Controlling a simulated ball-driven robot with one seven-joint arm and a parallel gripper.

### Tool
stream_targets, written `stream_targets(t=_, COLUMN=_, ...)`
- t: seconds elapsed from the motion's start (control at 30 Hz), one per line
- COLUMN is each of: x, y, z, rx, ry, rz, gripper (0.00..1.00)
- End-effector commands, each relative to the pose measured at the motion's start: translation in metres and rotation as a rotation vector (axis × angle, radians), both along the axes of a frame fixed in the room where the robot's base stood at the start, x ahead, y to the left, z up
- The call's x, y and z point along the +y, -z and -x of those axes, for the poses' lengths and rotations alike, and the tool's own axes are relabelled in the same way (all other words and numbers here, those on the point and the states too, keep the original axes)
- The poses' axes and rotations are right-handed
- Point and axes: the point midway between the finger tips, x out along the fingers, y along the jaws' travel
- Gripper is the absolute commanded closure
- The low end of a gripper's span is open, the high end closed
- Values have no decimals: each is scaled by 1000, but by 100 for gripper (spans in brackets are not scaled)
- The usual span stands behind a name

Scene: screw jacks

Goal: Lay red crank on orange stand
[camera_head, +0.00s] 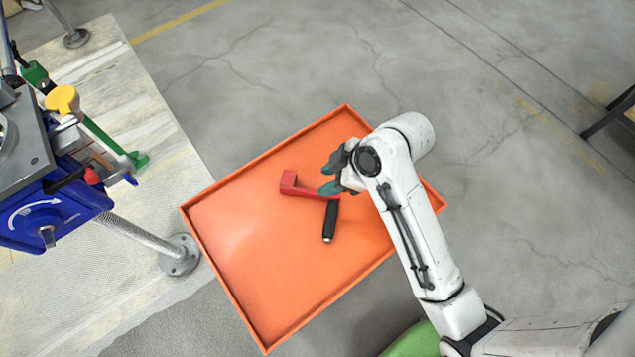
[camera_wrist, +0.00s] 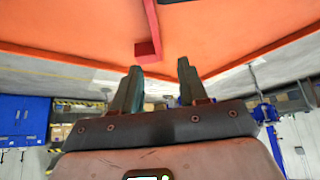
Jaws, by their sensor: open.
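The red crank (camera_head: 313,192) lies on the orange stand (camera_head: 225,225), a shallow tray with a raised rim. Its square red end points left and its black handle (camera_head: 330,222) points down in the head view. My gripper (camera_head: 330,180) is open, with its teal-tipped fingers at the crank's red arm. In the wrist view the fingers (camera_wrist: 158,90) are apart with nothing between them. There the crank's red bar (camera_wrist: 149,25) is beyond the fingers, against the orange surface (camera_wrist: 75,25). I cannot tell whether a finger touches the crank.
A blue screw-jack machine (camera_head: 50,215) with a metal foot (camera_head: 180,255) stands left of the stand on a pale mat (camera_head: 125,290). A green object (camera_head: 415,340) is at the bottom edge. Open concrete floor (camera_head: 270,60) lies behind the stand.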

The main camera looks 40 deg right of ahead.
Motion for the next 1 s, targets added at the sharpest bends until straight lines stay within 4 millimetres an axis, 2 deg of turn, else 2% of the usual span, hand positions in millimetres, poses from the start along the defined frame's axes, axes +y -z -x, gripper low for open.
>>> stream_targets(t=0.1, x=-8, y=-18, z=7, rx=-3, ry=2, rz=0, gripper=57)
stream_targets(t=0.23, x=-14, y=-30, z=13, rx=-1, ry=1, rz=0, gripper=57)
stream_targets(t=0.43, x=-16, y=-37, z=17, rx=1, ry=-1, rz=-1, gripper=57)
stream_targets(t=0.57, x=-17, y=-33, z=22, rx=23, ry=22, rz=1, gripper=57)
stream_targets(t=0.67, x=-20, y=-17, z=41, rx=113, ry=131, rz=13, gripper=57)
stream_targets(t=0.8, x=-31, y=13, z=89, rx=291, ry=401, rz=66, gripper=57)
stream_targets(t=0.9, x=-41, y=26, z=121, rx=381, ry=590, rz=117, gripper=57)
stream_targets(t=1.0, x=-50, y=32, z=143, rx=429, ry=732, rz=160, gripper=57)
